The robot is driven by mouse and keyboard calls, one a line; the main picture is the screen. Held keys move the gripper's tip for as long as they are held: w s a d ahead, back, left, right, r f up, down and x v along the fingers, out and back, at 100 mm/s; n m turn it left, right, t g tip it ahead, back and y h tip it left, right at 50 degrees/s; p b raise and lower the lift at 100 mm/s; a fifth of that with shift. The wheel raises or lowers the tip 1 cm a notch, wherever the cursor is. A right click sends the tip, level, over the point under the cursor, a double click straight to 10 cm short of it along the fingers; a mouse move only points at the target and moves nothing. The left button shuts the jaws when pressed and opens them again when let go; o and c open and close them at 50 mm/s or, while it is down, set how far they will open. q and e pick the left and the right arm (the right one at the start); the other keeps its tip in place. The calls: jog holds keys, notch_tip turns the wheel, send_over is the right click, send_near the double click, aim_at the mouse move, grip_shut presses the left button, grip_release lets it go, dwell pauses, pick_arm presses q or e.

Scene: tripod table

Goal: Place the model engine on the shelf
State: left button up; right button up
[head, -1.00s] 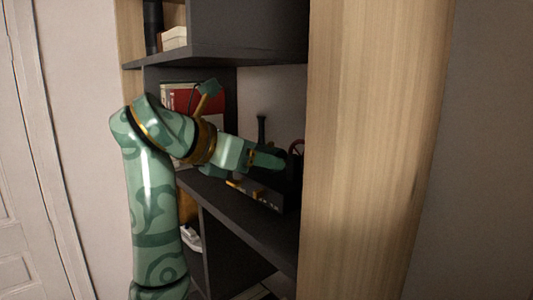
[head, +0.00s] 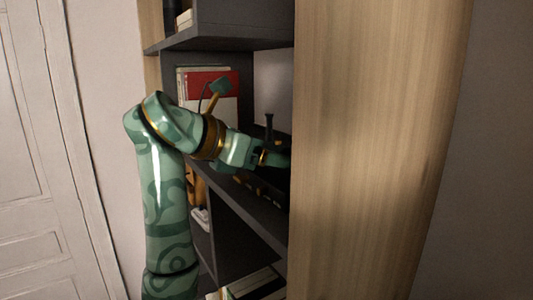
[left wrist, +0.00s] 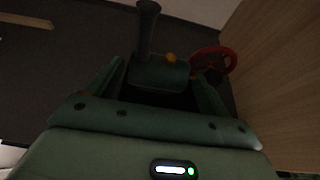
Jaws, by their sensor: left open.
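The model engine, dark with a tall chimney (head: 269,127), is at the middle shelf (head: 235,202), partly hidden by the wooden side panel and my arm. In the left wrist view its dark green body (left wrist: 160,74), chimney and red wheel (left wrist: 214,62) show just beyond my fingers. My left gripper (head: 274,160) reaches in over the shelf at the engine; its fingertips are partly hidden in the head view. In the left wrist view the left gripper (left wrist: 160,88) is open, its fingers apart with the engine's body in front of and between them. My right gripper is not seen.
The wooden side panel (head: 375,150) stands close on the right of the gripper. Red and white books (head: 208,85) stand at the shelf's far end. An upper shelf (head: 230,38) overhangs. A lower compartment holds more books (head: 250,285). A white door (head: 40,150) is at left.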

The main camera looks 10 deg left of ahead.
pick_arm(q)
jog(key=shift+a, duration=0.25)
jog(key=shift+r, duration=0.1)
jog(key=shift+s+a+r, duration=0.1)
jog(key=shift+s+a, duration=0.1)
jog(key=b+v, duration=0.4)
jog(key=v, duration=0.7)
jog(key=shift+s, duration=0.2)
jog(key=shift+a, duration=0.1)
dwell(1.3)
